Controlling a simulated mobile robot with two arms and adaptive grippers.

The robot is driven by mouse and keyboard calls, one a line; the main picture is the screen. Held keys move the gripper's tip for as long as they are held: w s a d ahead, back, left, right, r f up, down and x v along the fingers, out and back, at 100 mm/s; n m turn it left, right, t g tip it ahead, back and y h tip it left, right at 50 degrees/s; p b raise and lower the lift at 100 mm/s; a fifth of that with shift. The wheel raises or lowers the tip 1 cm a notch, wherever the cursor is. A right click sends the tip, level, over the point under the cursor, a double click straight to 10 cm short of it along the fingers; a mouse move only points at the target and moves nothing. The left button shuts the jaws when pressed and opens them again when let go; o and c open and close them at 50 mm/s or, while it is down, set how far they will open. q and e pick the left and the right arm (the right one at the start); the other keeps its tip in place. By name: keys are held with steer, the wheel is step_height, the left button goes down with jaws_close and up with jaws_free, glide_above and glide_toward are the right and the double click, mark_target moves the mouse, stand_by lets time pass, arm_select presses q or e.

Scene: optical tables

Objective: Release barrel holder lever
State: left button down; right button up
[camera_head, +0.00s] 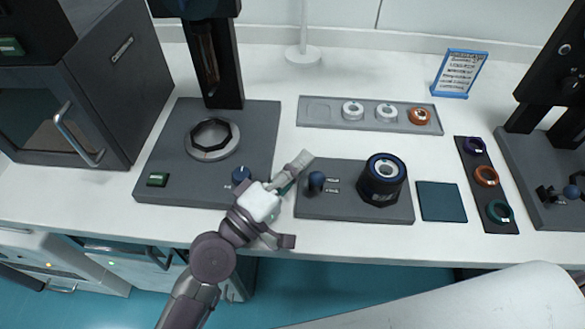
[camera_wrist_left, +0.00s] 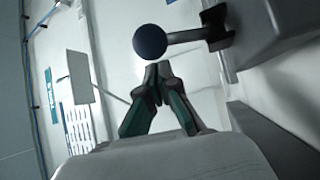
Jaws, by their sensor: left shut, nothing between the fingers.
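The barrel holder is a dark base (camera_head: 345,208) with a black barrel (camera_head: 383,180) upright on its right part. Its lever has a dark blue ball knob (camera_head: 316,181) on the base's left part. My left gripper (camera_head: 302,160) is shut and empty, just left of and slightly beyond this knob. In the left wrist view, a dark blue ball knob (camera_wrist_left: 150,42) on a metal rod stands just past the shut fingertips (camera_wrist_left: 157,72). The rod runs right into a dark bracket (camera_wrist_left: 217,28). I cannot tell whether the fingers touch the knob. My right gripper is not in view.
A dark station (camera_head: 262,120) with a ring holder and another blue knob (camera_head: 241,175) stands left of the holder. A grey tray of rings (camera_head: 335,121) lies behind it. A dark square pad (camera_head: 441,203) and a ring strip (camera_head: 500,220) lie right. A small sign (camera_head: 459,72) stands behind.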

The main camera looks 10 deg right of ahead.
arm_select(q)
steer(key=v, duration=1.2)
steer(key=shift+s+r, duration=0.1)
steer(key=shift+d, duration=0.1)
